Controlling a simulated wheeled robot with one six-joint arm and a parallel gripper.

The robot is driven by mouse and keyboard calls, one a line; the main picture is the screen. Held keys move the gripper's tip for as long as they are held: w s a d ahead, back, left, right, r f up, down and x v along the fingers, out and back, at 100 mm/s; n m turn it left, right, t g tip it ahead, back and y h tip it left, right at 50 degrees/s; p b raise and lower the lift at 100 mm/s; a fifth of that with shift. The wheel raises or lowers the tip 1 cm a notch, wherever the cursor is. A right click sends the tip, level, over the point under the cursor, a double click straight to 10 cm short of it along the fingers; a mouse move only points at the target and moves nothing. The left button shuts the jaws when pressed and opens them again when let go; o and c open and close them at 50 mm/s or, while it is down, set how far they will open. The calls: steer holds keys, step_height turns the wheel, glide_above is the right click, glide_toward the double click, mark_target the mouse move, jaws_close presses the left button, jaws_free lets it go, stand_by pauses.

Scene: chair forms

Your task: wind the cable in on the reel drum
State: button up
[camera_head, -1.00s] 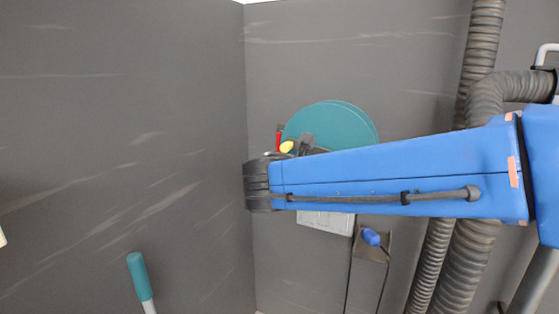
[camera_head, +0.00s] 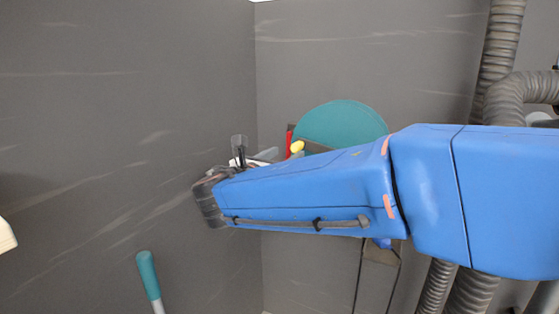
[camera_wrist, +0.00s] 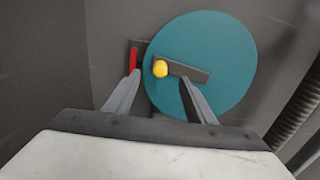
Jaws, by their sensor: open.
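The teal reel drum (camera_head: 343,122) is a round disc on the back wall; my blue arm hides its lower part in the head view. In the wrist view the drum (camera_wrist: 225,50) shows nearly whole, with a dark crank bar (camera_wrist: 190,71) across its face and a yellow knob (camera_wrist: 160,68) at the bar's left end. The knob (camera_head: 297,147) also shows in the head view. My gripper (camera_wrist: 160,88) is open, its two fingers apart, pointing towards the drum with the knob seen between them. I cannot tell the remaining distance. No cable is clearly visible.
A red lever (camera_wrist: 133,60) on a dark plate sits just left of the drum. Ribbed grey hoses (camera_head: 497,60) run down the right. A teal-handled rod (camera_head: 148,274) stands at the lower left. A dark box (camera_head: 378,255) is below my arm.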

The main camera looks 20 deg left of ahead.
mark_target(294, 150)
steer(key=w, duration=0.8)
steer(key=shift+w+d, duration=0.1)
steer(key=shift+d, duration=0.25)
steer(key=c, duration=1)
steer(key=o, duration=0.4)
steer(key=shift+o, duration=0.2)
steer(key=shift+f, duration=0.1)
